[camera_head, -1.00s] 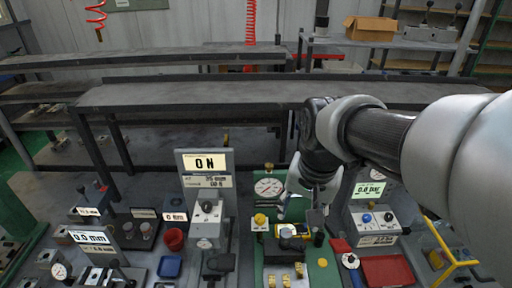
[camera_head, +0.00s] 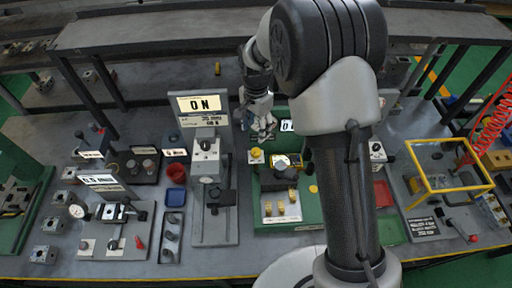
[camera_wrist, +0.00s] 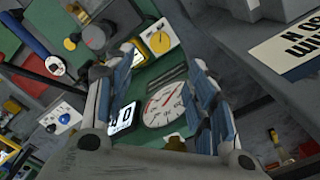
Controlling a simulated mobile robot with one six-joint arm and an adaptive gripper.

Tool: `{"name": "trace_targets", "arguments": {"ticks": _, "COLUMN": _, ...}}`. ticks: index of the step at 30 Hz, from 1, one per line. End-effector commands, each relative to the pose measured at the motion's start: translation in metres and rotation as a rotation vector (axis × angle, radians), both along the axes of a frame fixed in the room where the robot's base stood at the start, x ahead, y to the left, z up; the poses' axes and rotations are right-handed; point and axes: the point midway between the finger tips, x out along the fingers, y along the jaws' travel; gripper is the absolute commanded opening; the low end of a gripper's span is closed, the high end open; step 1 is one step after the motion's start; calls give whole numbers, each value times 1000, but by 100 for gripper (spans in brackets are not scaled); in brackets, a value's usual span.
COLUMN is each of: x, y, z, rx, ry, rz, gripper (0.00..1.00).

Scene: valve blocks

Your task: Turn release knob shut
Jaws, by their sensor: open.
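A yellow knob (camera_head: 256,153) on a white plate stands at the left of the green board (camera_head: 309,213); no label tells me whether it is the release knob. It also shows in the wrist view (camera_wrist: 160,42), beyond my fingertips. My gripper (camera_head: 264,130) is just behind this knob in the head view. In the wrist view my gripper (camera_wrist: 163,62) is open and empty, with blue-padded fingers apart. A round gauge (camera_wrist: 163,104) and a lit display (camera_wrist: 122,121) show between and below the fingers. My arm hides part of the green board in the head view.
A yellow frame (camera_head: 447,168) stands at right. Benches run behind.

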Motion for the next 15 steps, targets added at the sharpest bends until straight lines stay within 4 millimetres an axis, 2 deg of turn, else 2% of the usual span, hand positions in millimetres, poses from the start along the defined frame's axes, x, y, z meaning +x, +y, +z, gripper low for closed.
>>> {"name": "trace_targets", "arguments": {"ticks": 1, "x": -1, "y": 0, "z": -14, "rx": -1, "ry": 4, "rz": 0, "gripper": 51}}
{"name": "trace_targets", "arguments": {"ticks": 6, "x": -1, "y": 0, "z": -51, "rx": -1, "ry": 4, "rz": 1, "gripper": 51}}
{"name": "trace_targets", "arguments": {"ticks": 15, "x": 0, "y": 0, "z": -105, "rx": 0, "ry": 1, "rz": 1, "gripper": 51}}
